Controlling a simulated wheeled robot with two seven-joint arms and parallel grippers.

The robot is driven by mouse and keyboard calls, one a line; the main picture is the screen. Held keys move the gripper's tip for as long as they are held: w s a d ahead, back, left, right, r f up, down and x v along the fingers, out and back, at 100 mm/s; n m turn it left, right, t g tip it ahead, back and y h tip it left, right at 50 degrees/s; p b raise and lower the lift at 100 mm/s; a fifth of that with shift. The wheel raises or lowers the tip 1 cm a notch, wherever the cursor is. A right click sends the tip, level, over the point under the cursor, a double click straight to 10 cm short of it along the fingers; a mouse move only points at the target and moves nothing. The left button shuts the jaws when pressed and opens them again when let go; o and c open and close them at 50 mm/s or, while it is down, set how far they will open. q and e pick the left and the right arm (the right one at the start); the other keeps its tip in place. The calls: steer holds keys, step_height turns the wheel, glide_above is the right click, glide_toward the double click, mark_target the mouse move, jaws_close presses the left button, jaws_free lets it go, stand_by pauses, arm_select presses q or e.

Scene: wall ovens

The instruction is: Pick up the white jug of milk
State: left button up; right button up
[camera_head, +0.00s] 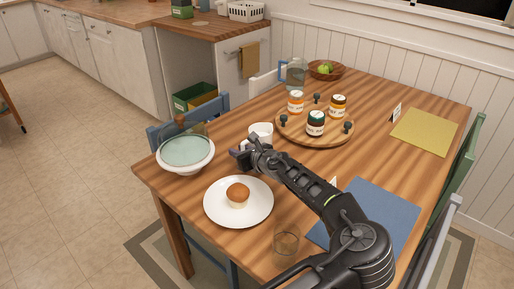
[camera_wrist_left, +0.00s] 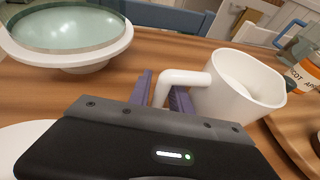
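The white jug of milk (camera_head: 262,130) stands near the middle of the wooden table, partly hidden behind my left gripper (camera_head: 246,151). In the left wrist view, the jug (camera_wrist_left: 236,92) shows large, with its curved handle (camera_wrist_left: 180,77) toward me. My left gripper (camera_wrist_left: 165,97) has its purple fingers on either side of the handle, close against it, and looks shut on it. I cannot tell whether the jug's base is off the table. My right gripper is not in view.
A plate (camera_head: 217,211) with a muffin (camera_head: 238,194) and a glass (camera_head: 286,241) are near. A lidded bowl (camera_head: 186,152) stands at the left table edge. A round wooden tray (camera_head: 330,138) with several jars lies beyond the jug. A glass pitcher (camera_head: 296,75) stands behind.

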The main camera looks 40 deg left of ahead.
arm_select(q)
jaws_close()
stand_by(1.5)
